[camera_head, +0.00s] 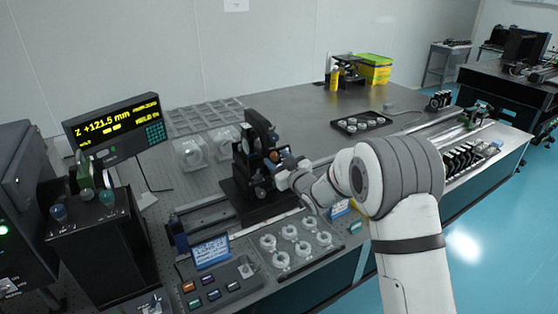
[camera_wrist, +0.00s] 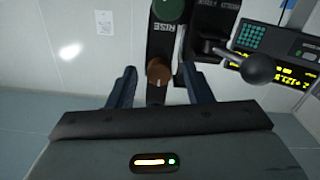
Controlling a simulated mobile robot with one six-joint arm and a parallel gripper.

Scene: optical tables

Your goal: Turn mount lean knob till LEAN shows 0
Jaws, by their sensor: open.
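The black mount (camera_head: 257,152) stands on a dark base on the optical table. My gripper (camera_head: 282,170) is at its right side in the head view. In the wrist view my gripper (camera_wrist: 158,82) is open, and a round brown knob (camera_wrist: 158,71) lies between its fingertips. I see no finger clearly touching it. A green knob (camera_wrist: 168,9) is above, with the label RISE between the two knobs. I cannot read a LEAN label. The display (camera_head: 115,124) shows Z +121.5 mm in large yellow text; its smaller lines are not legible.
A black ball-ended lever (camera_wrist: 257,68) sticks out right of the fingers in the wrist view. A tray of clear round parts (camera_head: 300,240) and a button box (camera_head: 217,285) lie in front of the mount. Clear mounts (camera_head: 190,153) stand behind it.

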